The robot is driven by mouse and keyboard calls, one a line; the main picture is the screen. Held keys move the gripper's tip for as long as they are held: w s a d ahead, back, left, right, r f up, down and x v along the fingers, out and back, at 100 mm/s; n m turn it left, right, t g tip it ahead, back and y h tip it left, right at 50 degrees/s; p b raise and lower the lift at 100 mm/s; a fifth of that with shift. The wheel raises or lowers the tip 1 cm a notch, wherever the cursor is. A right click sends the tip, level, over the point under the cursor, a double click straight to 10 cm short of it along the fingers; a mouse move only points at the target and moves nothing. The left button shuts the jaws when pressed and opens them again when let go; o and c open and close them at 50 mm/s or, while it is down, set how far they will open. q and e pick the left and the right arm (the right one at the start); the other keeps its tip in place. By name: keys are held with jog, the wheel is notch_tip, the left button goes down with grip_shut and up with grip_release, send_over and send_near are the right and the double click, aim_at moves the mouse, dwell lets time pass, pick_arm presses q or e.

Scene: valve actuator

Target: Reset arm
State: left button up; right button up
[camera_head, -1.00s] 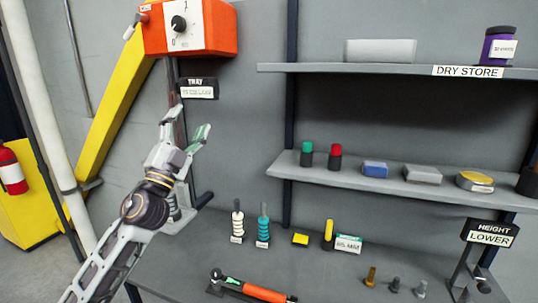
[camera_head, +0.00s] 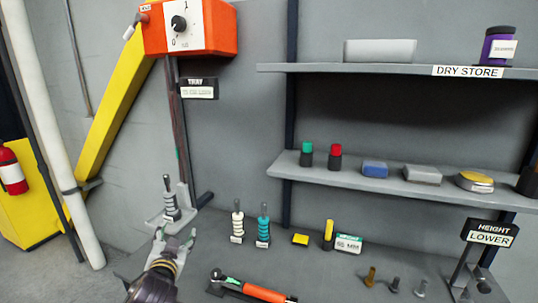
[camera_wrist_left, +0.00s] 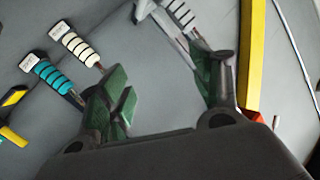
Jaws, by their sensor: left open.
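My left gripper (camera_head: 175,240) is low at the left end of the bench in the head view. Its fingers are apart with nothing between them. The left wrist view shows its two green-padded fingertips (camera_wrist_left: 165,85) spread wide. A grey ribbed lever handle (camera_head: 170,204) stands on a plate just beyond the gripper, apart from it in the head view; it also shows near the top of the left wrist view (camera_wrist_left: 182,14). A white ribbed handle (camera_head: 237,220) and a teal one (camera_head: 263,226) stand to the right. My right gripper is not in view.
An orange-handled tool (camera_head: 262,293) lies at the bench front. A yellow block (camera_head: 300,240), a yellow cylinder (camera_head: 328,232) and several bolts (camera_head: 394,284) stand farther right. A lever signed HEIGHT LOWER (camera_head: 487,234) is at the right. Shelves (camera_head: 345,177) hang above. An orange dial box (camera_head: 215,30) is upper left.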

pick_arm(q)
jog(key=s+d+f+n+g+h, duration=0.1)
jog(key=s+f+g, duration=0.6)
jog(key=s+f, duration=0.7)
jog(key=s+d+f+g+h, duration=0.1)
jog(key=s+d+f+g, duration=0.15)
jog(key=s+f, duration=0.35)
jog(key=s+d+f+g+h, duration=0.1)
jog(key=s+f+g, duration=0.2)
jog(key=s+f, duration=0.3)
jog(key=s+f+g, duration=0.1)
jog(key=s+f, duration=0.1)
jog(key=f, duration=1.4)
jog(key=s+f, duration=0.2)
jog(key=f, duration=1.4)
jog(key=s+a+f, duration=0.2)
jog(key=s+f, duration=0.7)
jog(key=s, duration=0.2)
jog(key=s+a+f+g, duration=0.1)
jog(key=s+a+f, duration=0.1)
jog(key=s+f, duration=0.8)
jog(key=shift+s+f, duration=0.15)
jog(key=shift+s, duration=0.35)
jog(key=shift+d+g, duration=0.1)
jog(key=shift+g, duration=0.15)
